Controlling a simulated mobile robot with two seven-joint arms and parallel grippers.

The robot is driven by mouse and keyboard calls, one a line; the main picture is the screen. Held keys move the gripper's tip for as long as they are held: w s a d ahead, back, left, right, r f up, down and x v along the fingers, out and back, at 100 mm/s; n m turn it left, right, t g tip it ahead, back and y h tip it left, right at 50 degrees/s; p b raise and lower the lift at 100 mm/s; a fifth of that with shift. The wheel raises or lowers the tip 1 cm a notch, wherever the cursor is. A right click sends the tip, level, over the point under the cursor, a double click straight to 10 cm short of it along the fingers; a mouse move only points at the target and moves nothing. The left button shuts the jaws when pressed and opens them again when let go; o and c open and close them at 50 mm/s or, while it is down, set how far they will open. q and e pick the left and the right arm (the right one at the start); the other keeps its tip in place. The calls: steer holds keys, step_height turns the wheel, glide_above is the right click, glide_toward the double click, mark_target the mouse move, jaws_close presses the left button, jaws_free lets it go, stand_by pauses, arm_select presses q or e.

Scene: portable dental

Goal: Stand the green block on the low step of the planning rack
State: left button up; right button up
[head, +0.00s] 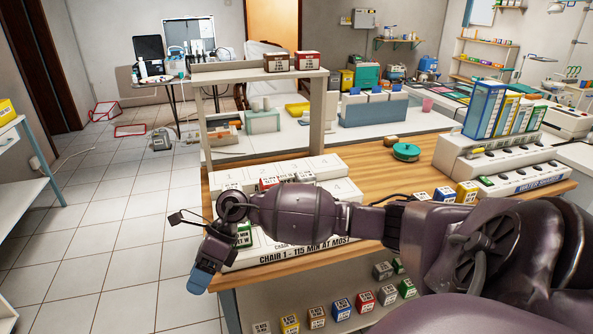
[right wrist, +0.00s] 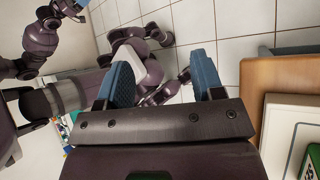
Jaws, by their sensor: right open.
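The planning rack is a white stepped block on the wooden table, its front lettered "CHAIR 1 - 115 MIN AT MOST" (head: 290,252). A green block (head: 243,235) with a white label is at the left end of its low front step, partly hidden by my right arm. A green-marked thing, probably this block, shows at the right wrist view's lower right edge (right wrist: 313,163). My right gripper (head: 200,277) is open and empty, left of the block and apart from it, off the table's left edge. In the right wrist view its blue fingers (right wrist: 162,82) are spread over floor.
A red-and-white block (head: 270,183) is on the rack's upper part. Several blocks (head: 340,308) lie on a shelf below the table front. A white unit with binders (head: 500,165) stands at right. A raised shelf (head: 250,75) stands behind.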

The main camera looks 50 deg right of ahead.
steer(key=s+a+m+t+y, duration=0.4)
steer(key=s+a+m+y, duration=0.1)
steer(key=a+m+y, duration=0.25)
steer(key=s+d+f+n+t+h, duration=0.3)
steer(key=s+d+f+n+h, duration=0.3)
steer(key=n, duration=1.1)
steer(key=s+d+f+n+t+h, duration=0.4)
steer(key=s+d+f+n+h, duration=0.3)
steer(key=n, duration=1.1)
steer(key=s+f+h, duration=0.4)
steer(key=s, duration=0.1)
steer(key=shift+s+f, duration=0.1)
